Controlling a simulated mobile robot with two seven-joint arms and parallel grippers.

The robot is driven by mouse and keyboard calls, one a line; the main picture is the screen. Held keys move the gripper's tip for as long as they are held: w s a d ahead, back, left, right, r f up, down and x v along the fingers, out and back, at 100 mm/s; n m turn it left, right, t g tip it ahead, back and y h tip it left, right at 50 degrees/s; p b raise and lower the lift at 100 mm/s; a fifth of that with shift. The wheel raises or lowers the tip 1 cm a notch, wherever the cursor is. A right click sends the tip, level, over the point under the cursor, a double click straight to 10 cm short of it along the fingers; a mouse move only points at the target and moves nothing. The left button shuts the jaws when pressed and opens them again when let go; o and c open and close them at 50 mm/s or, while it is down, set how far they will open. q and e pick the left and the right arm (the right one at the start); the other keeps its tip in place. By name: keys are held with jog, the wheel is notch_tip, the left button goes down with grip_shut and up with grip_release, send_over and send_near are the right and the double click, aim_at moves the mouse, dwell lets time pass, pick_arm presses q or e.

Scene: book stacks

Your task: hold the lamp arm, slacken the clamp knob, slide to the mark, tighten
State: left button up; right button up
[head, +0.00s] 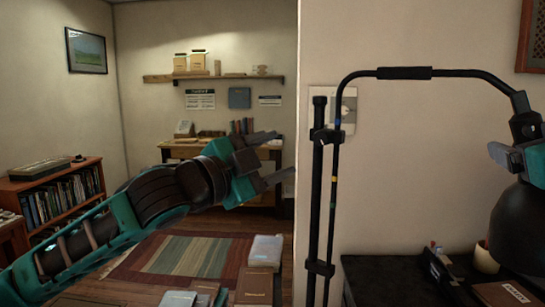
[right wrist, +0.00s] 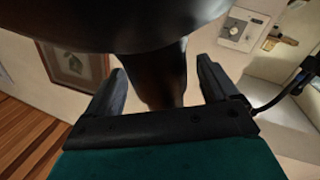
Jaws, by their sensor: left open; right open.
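The black lamp has an upright post (head: 317,190) and a thin rod beside it with a yellow mark (head: 334,179) and other coloured bands. A dark clamp (head: 327,135) joins them near the top; its knob is too small to make out clearly. The lamp arm (head: 460,74) bends right, with a thick sleeve (head: 404,73), down to the black lamp head (head: 522,225). My left gripper (head: 284,154) is open and empty, left of the post. My right gripper (right wrist: 161,66) is open, its fingers either side of a dark neck-like part (right wrist: 157,75) under the lamp shade; it is partly visible in the head view.
A dark cabinet top (head: 385,275) below the lamp holds a cream cup (head: 485,258) and small items. A wall edge stands behind the post. A low bookcase (head: 60,200) is at left.

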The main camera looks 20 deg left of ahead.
jog(key=s+d, duration=0.1)
jog(key=s, duration=1.1)
